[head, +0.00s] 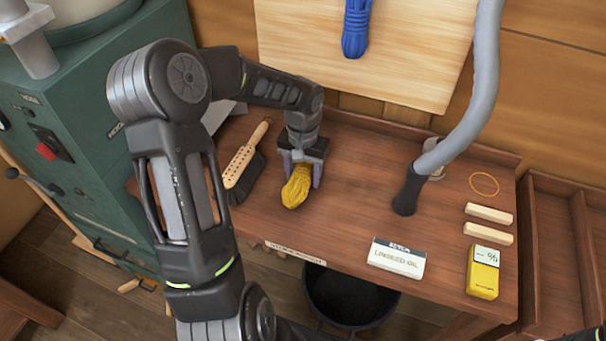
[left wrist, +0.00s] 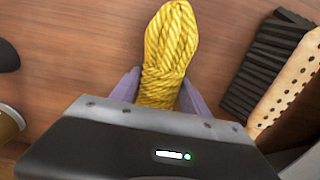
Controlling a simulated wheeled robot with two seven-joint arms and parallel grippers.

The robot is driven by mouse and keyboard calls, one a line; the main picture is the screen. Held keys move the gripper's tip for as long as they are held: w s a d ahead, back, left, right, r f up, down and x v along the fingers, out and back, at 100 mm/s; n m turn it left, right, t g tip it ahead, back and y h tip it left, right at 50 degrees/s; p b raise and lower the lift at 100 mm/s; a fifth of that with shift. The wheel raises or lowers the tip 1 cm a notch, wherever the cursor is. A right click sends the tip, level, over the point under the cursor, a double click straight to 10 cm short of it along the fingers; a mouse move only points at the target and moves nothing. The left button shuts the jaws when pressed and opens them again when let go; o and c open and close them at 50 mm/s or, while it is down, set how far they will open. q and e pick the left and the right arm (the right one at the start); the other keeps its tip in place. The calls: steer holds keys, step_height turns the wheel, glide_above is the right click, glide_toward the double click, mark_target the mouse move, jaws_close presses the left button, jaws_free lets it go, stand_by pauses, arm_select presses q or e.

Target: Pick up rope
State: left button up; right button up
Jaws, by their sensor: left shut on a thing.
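A yellow rope (head: 296,188), bundled in a coil, is on the wooden bench between the fingers of my left gripper (head: 300,180). In the left wrist view the rope (left wrist: 167,45) sticks out past the two purple-grey fingers (left wrist: 157,88), which press on its sides. My left gripper is shut on the rope and points down at the bench top. I cannot tell whether the rope touches the wood. A blue rope bundle (head: 356,28) hangs on the pale board at the back. My right gripper is not in view.
A brush (head: 244,163) lies just left of the rope. A grey hose (head: 445,140) with a black nozzle stands to the right. A dark bucket (head: 350,296) is below the front edge.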

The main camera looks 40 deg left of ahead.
mark_target(304, 168)
arm_select(q)
step_height(304, 168, up, 10)
steer(key=shift+f+b, duration=0.1)
steer(key=shift+b, duration=0.7)
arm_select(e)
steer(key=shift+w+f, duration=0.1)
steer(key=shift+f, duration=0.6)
arm_select(q)
steer(key=shift+w+d, duration=0.1)
